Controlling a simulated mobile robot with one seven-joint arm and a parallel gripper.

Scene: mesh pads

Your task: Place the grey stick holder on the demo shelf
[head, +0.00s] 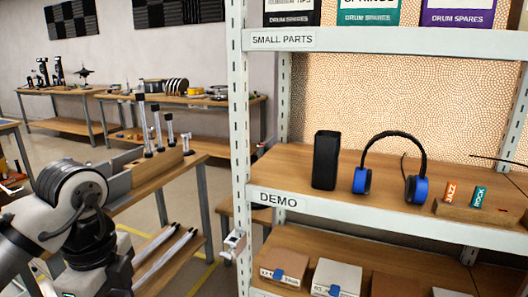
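The demo shelf (300,210) is the wooden board behind the white edge labelled DEMO, at the right in the head view. A tall, very dark upright box (325,160) stands on its left part. It may be the grey stick holder, but its colour looks near black and I cannot see into its top. No other thing that is clearly a grey stick holder shows. My arm is at the lower left, apart from the shelf, and bends down out of the picture. My gripper's fingers are not visible, so what they hold cannot be seen.
Blue and black headphones (416,188) stand right of the dark box. JAZZ and ROCK pieces sit on a wooden stand (460,209) further right. A white post (240,130) bounds the shelf's left. Cartons (335,276) fill the shelf below. A bench (150,184) stands behind my arm.

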